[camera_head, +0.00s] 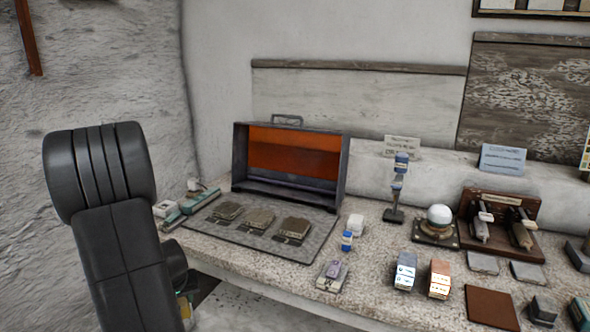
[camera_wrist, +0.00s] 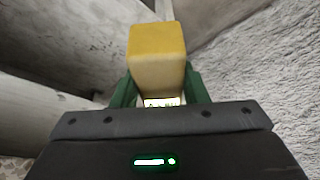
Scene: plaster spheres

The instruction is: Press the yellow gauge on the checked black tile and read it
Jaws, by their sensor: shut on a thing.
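In the wrist view a yellow block-shaped gauge (camera_wrist: 157,62) sits between the green fingers of my gripper (camera_wrist: 160,88), which is shut on it. A small pale display with dark marks shows at its near end, too small to read. In the head view the gripper is mostly hidden behind my black arm at the lower left. Several flat grey-brown pieces (camera_head: 259,219) lie on a grey mat (camera_head: 230,243) on the bench, well right of my arm. I cannot make out a checked pattern on any of them.
An open-fronted case with an orange inside (camera_head: 292,153) stands behind the mat. A blue and white device on a post (camera_head: 397,185), a white sphere on a stand (camera_head: 439,215) and a brown rack (camera_head: 500,225) stand farther right. A teal-topped item (camera_head: 190,205) lies left of the mat.

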